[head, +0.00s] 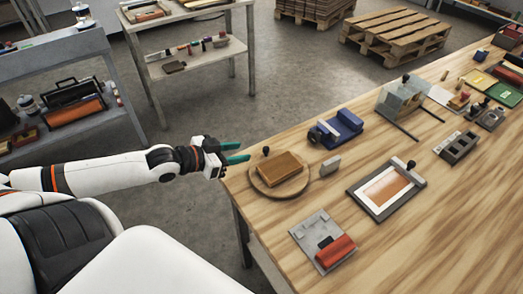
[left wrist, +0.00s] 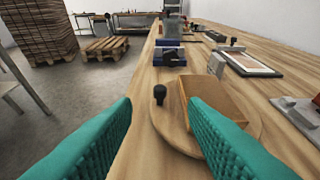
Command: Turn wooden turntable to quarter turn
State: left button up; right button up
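In the left wrist view, the turntable (left wrist: 172,126), the block (left wrist: 215,101) and the knob (left wrist: 160,93) lie ahead, the knob showing between the fingers. My left gripper (head: 238,154) has green fingers spread apart and empty, just left of the knob and off the bench edge. It also shows in the left wrist view (left wrist: 162,125). My right gripper is not in view.
A blue clamp-like device (head: 336,130) and a small grey block (head: 331,165) stand beyond the turntable. Shelves (head: 60,95) stand at left.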

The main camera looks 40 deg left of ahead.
aim_at(265, 148)
pick_arm(q)
jog(key=b+x, duration=0.1)
jog(key=x, duration=0.6)
jog(key=shift+w, duration=0.1)
jog(key=shift+w+d+f, duration=0.35)
jog(key=shift+w, duration=0.2)
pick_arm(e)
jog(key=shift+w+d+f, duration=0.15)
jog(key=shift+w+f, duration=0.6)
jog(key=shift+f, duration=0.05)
pick_arm(q)
jog(key=shift+c, duration=0.6)
grip_shut()
